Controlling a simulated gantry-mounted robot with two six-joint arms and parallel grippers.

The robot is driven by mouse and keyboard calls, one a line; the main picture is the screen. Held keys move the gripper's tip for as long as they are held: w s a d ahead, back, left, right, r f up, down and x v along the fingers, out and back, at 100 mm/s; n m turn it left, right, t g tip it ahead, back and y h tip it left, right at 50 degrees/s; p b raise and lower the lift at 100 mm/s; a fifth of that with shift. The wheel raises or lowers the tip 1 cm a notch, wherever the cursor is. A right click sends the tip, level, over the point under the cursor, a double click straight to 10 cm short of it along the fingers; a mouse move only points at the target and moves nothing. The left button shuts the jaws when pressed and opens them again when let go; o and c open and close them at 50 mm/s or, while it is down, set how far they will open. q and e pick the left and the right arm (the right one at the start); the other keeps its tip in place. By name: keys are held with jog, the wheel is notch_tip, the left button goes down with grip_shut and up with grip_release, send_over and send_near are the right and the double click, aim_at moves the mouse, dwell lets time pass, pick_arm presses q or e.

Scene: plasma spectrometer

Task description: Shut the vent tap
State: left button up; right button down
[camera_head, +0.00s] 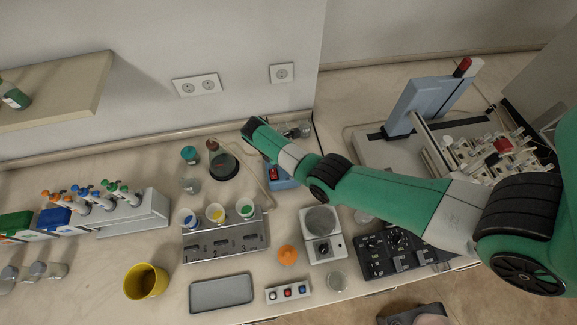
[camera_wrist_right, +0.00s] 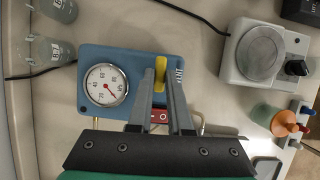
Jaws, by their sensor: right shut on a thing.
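In the right wrist view, a blue unit (camera_wrist_right: 90,112) carries a round white gauge (camera_wrist_right: 106,85) with a red needle and a red switch (camera_wrist_right: 159,116). The vent tap's yellow handle (camera_wrist_right: 160,70) sits beside a printed label and lies along the fingers' direction. My right gripper (camera_wrist_right: 161,88) is shut on this handle, one finger on each side. In the head view part of the blue unit (camera_head: 284,182) shows below my right arm, which hides the gripper and the tap. My left gripper is in neither view.
A cable (camera_wrist_right: 205,29) runs near the unit in the wrist view.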

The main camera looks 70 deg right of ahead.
jog(key=shift+m, duration=0.4)
jog(key=c, duration=0.8)
grip_release()
jog(key=shift+c, duration=0.2)
jog(key=p+v, duration=0.1)
jog(key=v, duration=1)
jog(key=shift+w+d+r, duration=0.15)
jog(key=shift+r, duration=0.15)
